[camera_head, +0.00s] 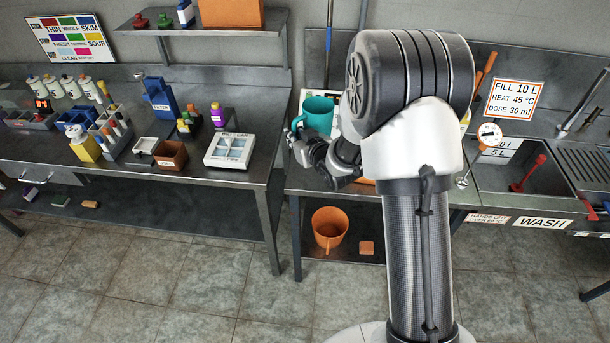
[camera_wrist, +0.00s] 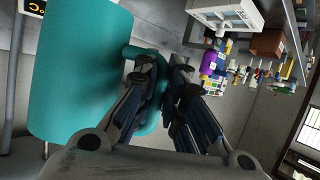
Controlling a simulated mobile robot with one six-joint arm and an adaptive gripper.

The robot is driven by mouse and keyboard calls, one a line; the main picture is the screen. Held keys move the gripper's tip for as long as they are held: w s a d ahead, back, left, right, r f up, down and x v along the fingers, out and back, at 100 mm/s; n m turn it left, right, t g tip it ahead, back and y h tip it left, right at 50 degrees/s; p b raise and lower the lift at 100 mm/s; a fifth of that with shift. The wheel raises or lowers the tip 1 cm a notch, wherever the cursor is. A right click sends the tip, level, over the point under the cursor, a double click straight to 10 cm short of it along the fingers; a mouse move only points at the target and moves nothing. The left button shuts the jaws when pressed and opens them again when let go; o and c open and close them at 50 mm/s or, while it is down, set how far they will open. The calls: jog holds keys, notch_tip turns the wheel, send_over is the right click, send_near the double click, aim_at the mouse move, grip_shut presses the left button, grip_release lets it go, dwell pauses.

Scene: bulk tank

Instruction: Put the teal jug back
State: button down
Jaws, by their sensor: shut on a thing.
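The teal jug (camera_head: 317,114) stands upright in the head view, at the left end of the counter by the sink, partly hidden behind my arm. My gripper (camera_head: 312,150) is at the jug's left front side. In the wrist view the jug (camera_wrist: 85,70) fills the left part, turned sideways by the camera's tilt. There the fingers of my gripper (camera_wrist: 165,80) are shut on the jug's handle. I cannot tell whether the jug's base touches the counter.
Holders and bottles crowd that bench. The sink (camera_head: 520,180) is at right. My arm hides the middle counter.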

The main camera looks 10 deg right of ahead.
notch_tip(320, 180, down, 15)
jog(key=b, duration=0.3)
jog(key=shift+f, duration=0.15)
jog(key=shift+f+b, duration=0.15)
jog(key=shift+b, duration=0.25)
jog(key=c, duration=2.1)
grip_release()
jog(key=o, duration=0.4)
jog(key=shift+o, duration=0.2)
